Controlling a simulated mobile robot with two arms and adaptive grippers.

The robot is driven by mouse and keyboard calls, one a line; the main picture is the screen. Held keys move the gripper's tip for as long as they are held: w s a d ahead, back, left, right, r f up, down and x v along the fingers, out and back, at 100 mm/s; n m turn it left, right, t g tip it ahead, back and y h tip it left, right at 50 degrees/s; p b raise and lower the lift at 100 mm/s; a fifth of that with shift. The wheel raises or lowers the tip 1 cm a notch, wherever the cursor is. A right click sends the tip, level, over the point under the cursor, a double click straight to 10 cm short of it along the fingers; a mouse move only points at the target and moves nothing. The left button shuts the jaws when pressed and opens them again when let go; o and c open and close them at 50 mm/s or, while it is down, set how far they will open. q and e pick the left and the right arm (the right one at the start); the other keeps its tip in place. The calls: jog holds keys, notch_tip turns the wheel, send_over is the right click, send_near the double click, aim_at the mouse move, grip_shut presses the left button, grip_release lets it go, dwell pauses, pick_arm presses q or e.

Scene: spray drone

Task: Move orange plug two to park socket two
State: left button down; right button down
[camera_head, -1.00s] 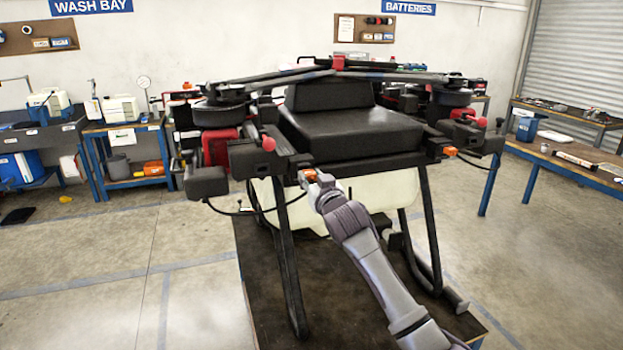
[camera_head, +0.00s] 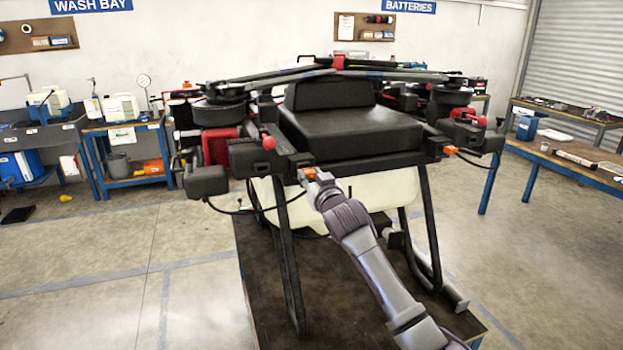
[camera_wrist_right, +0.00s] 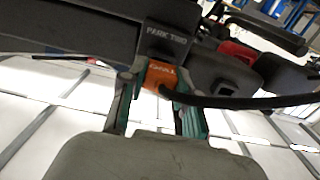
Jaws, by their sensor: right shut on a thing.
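Orange plug two (camera_wrist_right: 160,75) is between the fingers of my right gripper (camera_wrist_right: 160,95) in the right wrist view, with a black cable running off to the right. The plug sits right at the underside of a dark block labelled PARK TWO (camera_wrist_right: 166,40), park socket two. Whether it is fully seated cannot be told. In the head view my right gripper (camera_head: 314,180) is at the drone's front edge, with a bit of the orange plug (camera_head: 309,173) showing above it. My left gripper is not in view.
The drone (camera_head: 350,133) stands on a dark-topped stand (camera_head: 365,290). Another orange plug (camera_head: 450,150) sits at the drone's right front. Thin black cables hang below the frame near the legs. Workbenches stand left and right, with open floor between.

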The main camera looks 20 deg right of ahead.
jog(key=shift+w+a+b, duration=0.1)
jog(key=shift+w+b, duration=0.2)
jog(key=shift+w, duration=0.65)
jog(key=c, duration=0.7)
grip_release()
jog(key=shift+c, duration=0.2)
jog(key=shift+s, duration=0.1)
jog(key=s, duration=1.1)
jog(key=shift+s+d, duration=0.25)
jog(key=shift+s, duration=0.15)
